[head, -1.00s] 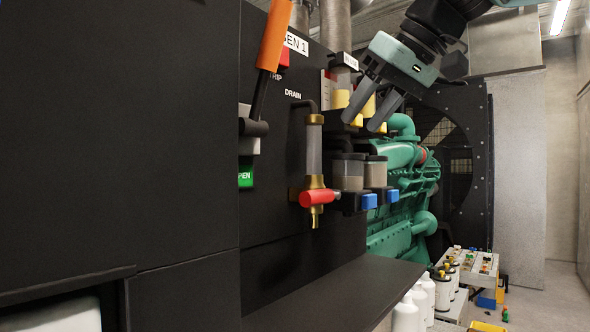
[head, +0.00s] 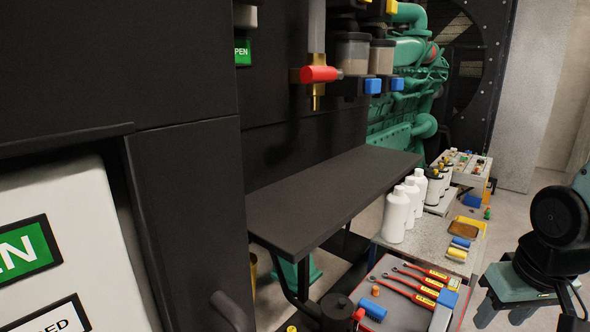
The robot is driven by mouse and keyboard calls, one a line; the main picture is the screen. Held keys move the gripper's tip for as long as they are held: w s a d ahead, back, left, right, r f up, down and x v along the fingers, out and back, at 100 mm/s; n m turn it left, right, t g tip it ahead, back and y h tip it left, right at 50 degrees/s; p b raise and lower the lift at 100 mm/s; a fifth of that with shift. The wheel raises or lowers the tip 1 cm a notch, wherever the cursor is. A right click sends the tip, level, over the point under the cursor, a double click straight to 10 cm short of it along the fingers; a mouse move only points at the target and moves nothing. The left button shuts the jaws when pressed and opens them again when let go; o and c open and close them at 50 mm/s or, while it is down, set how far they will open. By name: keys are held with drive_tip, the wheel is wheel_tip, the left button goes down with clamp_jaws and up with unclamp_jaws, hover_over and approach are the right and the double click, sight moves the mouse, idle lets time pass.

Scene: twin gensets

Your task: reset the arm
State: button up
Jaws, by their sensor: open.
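My gripper (head: 506,316) is at the lower right of the head view, pointing down, with its two grey fingers apart and nothing seen between them. The tips are near the bottom edge of the picture. My wrist and dark arm links show above and to the right of it. The gripper is to the right of a tool tray (head: 399,317) with red and yellow handled tools. I cannot tell how high it is above the floor.
A black shelf (head: 330,199) juts from the dark panel. A red-handled drain valve (head: 320,74) hangs above it. White bottles (head: 396,214) stand on a grey bench behind the tray. A green engine (head: 408,97) is behind. Grey floor is open at right.

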drive_tip(key=s+a+f+n+g+b, duration=0.1)
drive_tip(key=s+a+f+n+b, duration=0.3)
drive_tip(key=s+a+f+b, duration=0.2)
drive_tip(key=s+a+f+n+g+b, duration=0.1)
drive_tip(key=s+a+f+n+b, duration=0.2)
drive_tip(key=s+a+f+b, duration=0.3)
drive_tip(key=a+f+b, duration=0.5)
drive_tip(key=a+b, duration=0.1)
drive_tip(key=shift+s+a+n+g+y, duration=0.15)
drive_tip(key=shift+s+n+g+y, duration=0.15)
drive_tip(key=shift+s+n, duration=0.1)
drive_tip(key=shift+a, duration=0.1)
